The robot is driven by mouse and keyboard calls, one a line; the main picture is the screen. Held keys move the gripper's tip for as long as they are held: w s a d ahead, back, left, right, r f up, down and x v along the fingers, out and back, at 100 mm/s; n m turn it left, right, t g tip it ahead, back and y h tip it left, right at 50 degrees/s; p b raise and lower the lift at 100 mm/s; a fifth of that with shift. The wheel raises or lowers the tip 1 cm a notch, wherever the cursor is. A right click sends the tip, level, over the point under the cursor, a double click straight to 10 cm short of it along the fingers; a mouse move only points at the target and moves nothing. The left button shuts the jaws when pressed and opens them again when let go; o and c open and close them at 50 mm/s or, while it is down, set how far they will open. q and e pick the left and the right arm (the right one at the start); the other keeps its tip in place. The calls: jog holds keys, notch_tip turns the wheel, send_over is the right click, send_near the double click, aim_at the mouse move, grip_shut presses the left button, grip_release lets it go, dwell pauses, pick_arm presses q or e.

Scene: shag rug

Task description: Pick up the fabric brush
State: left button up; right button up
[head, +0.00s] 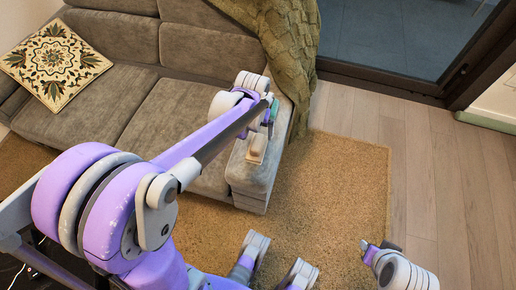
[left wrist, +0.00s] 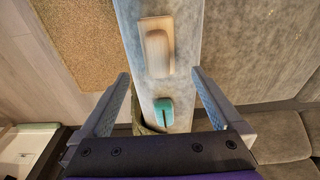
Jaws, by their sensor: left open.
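A pale wooden brush with a raised grip, which looks like the fabric brush (head: 257,146), lies on the grey sofa armrest (head: 248,176). In the left wrist view the brush (left wrist: 157,47) lies just beyond the fingertips. A small teal object (left wrist: 164,111) with a dark slot lies on the armrest nearer the gripper and shows between the fingers. My left gripper (left wrist: 160,74) is open and empty, with one finger on each side of the armrest strip. In the head view my left gripper (head: 268,118) is over the armrest, partly hidden by its wrist. My right gripper (head: 379,248) is at lower right, over the floor.
The grey sofa (head: 135,100) holds a patterned cushion (head: 54,65). A green knitted throw (head: 288,45) hangs over its right back corner. A tan shag rug (head: 335,190) lies in front, with bare wooden floor (head: 440,170) to the right.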

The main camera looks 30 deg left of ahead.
aim_at(257, 142)
pick_arm(q)
jog(key=f, duration=0.4)
jog(key=shift+w+b, duration=0.25)
jog(key=shift+b, duration=0.15)
notch_tip(257, 142, down, 5)
jog(key=shift+w+b, duration=0.1)
jog(key=shift+b, duration=0.75)
jog(key=shift+r, duration=0.1)
jog(key=c, duration=1.5)
notch_tip(257, 142, up, 10)
jog(key=p, duration=0.3)
